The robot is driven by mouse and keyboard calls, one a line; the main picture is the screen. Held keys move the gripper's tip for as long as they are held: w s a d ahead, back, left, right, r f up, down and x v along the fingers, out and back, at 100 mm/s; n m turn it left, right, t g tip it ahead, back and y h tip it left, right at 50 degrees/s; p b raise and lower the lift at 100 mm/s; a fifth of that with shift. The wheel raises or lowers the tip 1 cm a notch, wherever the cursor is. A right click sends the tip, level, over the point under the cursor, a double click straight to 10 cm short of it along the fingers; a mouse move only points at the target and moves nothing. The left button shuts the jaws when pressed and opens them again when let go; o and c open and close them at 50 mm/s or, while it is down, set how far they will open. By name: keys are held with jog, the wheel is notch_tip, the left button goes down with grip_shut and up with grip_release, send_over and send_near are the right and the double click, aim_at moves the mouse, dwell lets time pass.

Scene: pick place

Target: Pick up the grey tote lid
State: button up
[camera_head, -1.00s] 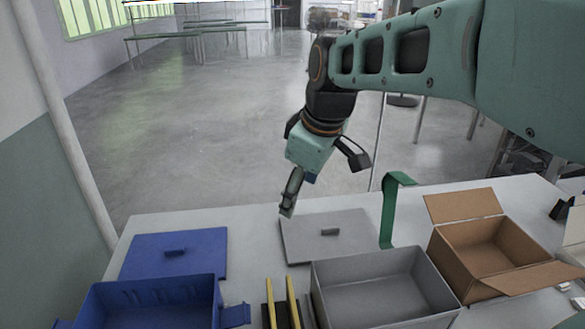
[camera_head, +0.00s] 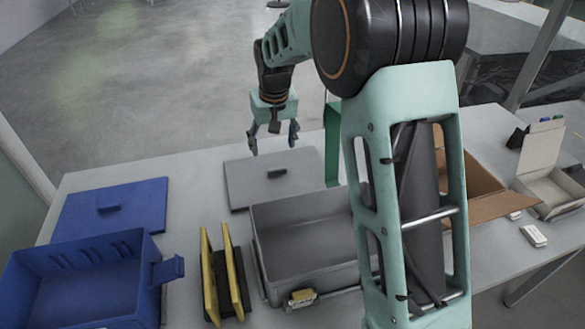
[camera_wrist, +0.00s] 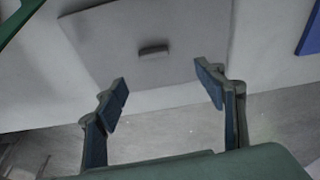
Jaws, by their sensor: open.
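The grey tote lid (camera_head: 262,183) lies flat on the table behind the grey tote (camera_head: 305,250). A small grey handle (camera_head: 277,172) stands up from its middle. In the wrist view the lid (camera_wrist: 185,32) lies ahead of the fingertips, with its handle (camera_wrist: 153,50) between and beyond them. My gripper (camera_head: 272,142) is open and empty, pointing down above the far part of the lid, apart from it. Both fingers (camera_wrist: 160,85) show spread wide in the wrist view. My arm hides the right part of the grey tote.
A blue lid (camera_head: 130,205) lies at left behind a blue tote (camera_head: 45,290). A yellow-and-black holder (camera_head: 225,275) stands beside the grey tote. A green bent stand (camera_head: 332,140) rises close to the lid's right. A cardboard box (camera_head: 480,185) and white box (camera_head: 545,165) stand at right.

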jog(key=f, duration=0.2)
send_over(277, 169)
jog(key=s, duration=0.2)
jog(key=shift+m, duration=0.3)
jog(key=f, duration=0.4)
jog(key=shift+a+f, duration=0.2)
jog(key=shift+f, duration=0.15)
jog(key=x, duration=0.5)
jog(key=shift+w+d+f+b, duration=0.1)
jog(key=shift+w+d+b, duration=0.1)
jog(key=shift+d+b, duration=0.2)
